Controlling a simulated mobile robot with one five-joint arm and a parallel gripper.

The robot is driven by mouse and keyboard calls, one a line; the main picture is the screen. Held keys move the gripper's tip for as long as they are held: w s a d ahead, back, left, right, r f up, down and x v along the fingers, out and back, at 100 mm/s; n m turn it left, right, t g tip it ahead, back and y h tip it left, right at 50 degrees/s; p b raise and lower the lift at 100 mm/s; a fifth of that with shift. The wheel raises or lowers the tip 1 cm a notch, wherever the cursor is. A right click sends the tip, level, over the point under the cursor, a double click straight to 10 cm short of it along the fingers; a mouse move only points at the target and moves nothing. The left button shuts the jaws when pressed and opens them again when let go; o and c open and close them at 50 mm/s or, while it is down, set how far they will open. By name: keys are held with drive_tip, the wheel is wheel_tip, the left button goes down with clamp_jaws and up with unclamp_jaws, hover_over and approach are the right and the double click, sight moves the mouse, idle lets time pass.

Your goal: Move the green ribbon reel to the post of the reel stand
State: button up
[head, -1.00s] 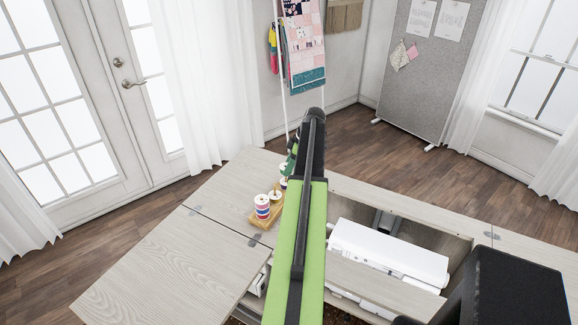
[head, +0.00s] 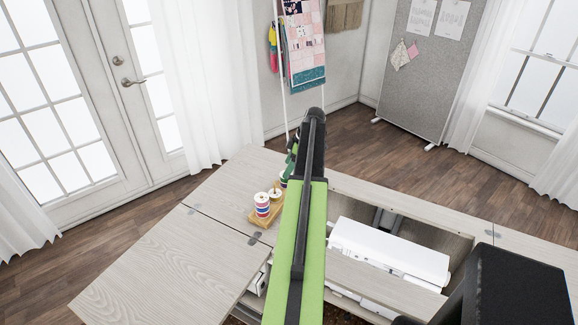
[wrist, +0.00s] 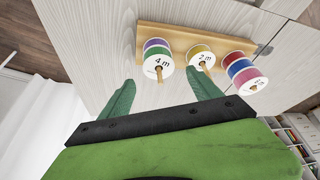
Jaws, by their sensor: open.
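The green ribbon reel (wrist: 158,52) is on the left post of the wooden reel stand (wrist: 180,37) in the wrist view, with a purple reel behind it on that post. Its white face reads 4 m, and the post tip sticks out through it. My gripper (wrist: 161,77) is open and empty. Its two green fingers point at the stand, with the post tip between their ends, apart from the reel. In the head view my arm hides much of this reel; the stand (head: 263,218) shows to the left of the arm.
The cabinet top (head: 170,265) is clear at front left. A white sewing machine (head: 390,252) sits in an opening at right.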

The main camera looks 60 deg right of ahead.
drive_tip(key=p+v, duration=1.6)
drive_tip(key=v, duration=0.1)
drive_tip(key=shift+r, duration=0.2)
